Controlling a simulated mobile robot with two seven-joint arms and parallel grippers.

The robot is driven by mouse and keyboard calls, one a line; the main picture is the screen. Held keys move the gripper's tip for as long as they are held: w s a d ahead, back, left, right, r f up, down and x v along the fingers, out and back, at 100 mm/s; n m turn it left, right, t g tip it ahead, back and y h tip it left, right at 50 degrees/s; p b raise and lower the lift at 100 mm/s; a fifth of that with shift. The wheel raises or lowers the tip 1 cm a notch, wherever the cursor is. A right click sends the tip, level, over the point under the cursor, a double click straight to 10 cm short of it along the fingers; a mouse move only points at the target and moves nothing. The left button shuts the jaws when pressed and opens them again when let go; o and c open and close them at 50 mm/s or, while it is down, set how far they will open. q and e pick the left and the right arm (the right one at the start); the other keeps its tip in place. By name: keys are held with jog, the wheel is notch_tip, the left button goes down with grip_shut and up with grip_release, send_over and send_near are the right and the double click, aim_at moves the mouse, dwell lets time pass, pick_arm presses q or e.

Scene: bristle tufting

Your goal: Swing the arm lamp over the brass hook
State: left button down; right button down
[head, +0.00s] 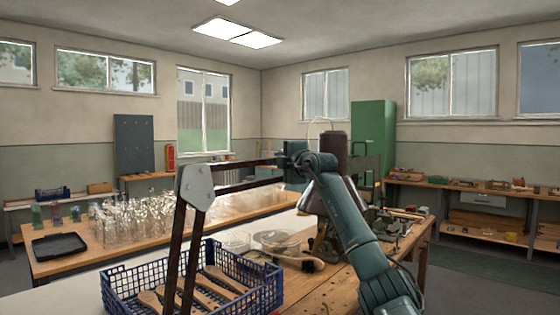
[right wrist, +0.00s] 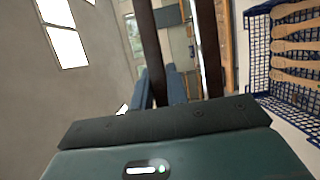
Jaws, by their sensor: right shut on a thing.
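The arm lamp (head: 228,187) has dark parallel bars joined at a grey hinge plate (head: 197,187), with its lower bars rising past the blue crate. Its upper bars run right to my right gripper (head: 291,161), which is shut on one of them. In the right wrist view the two dark bars (right wrist: 208,45) run up the picture, one between the fingers (right wrist: 158,88). A grey conical shade (head: 314,199), seemingly the lamp's, shows behind my right arm, partly hidden. I cannot make out the brass hook. My left gripper is not in view.
A blue crate (head: 118,283) with wooden brush handles stands at the front; it also shows in the right wrist view (right wrist: 258,60). Clear dishes (head: 275,241) and a brush (head: 290,258) lie right of it. Many glass vessels (head: 130,215) crowd the left table. A black tray (head: 59,246) lies there.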

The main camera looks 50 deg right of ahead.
dwell(0.3)
jog(key=c, duration=1.4)
grip_release()
jog(key=shift+s, duration=0.1)
